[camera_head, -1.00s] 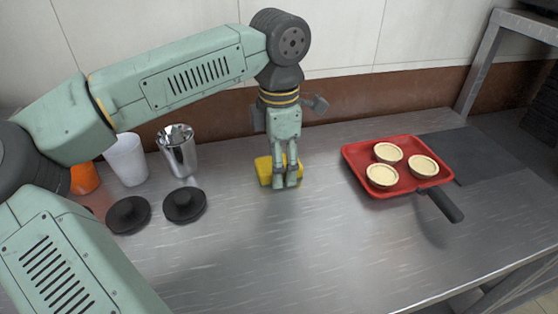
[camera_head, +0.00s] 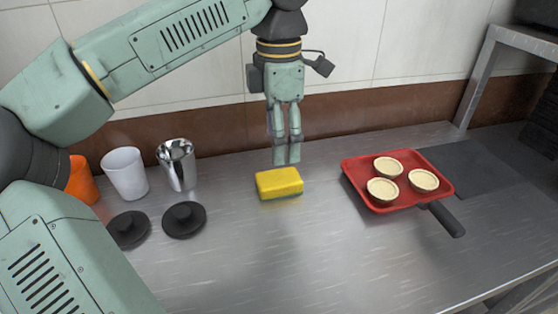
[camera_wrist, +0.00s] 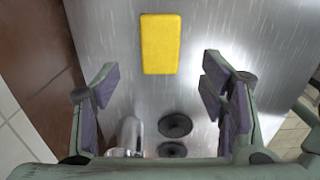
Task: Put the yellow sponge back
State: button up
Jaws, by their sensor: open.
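The yellow sponge (camera_head: 279,183) has a thin green underside and lies flat on the steel table, left of the red tray. It also shows in the wrist view (camera_wrist: 160,44), lying beyond the fingertips and apart from them. My gripper (camera_head: 287,155) hangs above and behind the sponge, pointing down, with nothing in it. In the wrist view its two fingers (camera_wrist: 158,82) stand wide apart with bare metal between them.
A red tray (camera_head: 360,189) holding 3 pale tarts stands on the right, beside a dark mat (camera_head: 482,165) and a black handle (camera_head: 446,219). On the left are a metal cup (camera_head: 177,165), a white cup (camera_head: 125,174), an orange cup (camera_head: 82,181) and two black lids (camera_head: 184,221). The front middle is clear.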

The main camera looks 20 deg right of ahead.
jog(key=shift+r, duration=1.55)
jog(key=shift+f, duration=0.1)
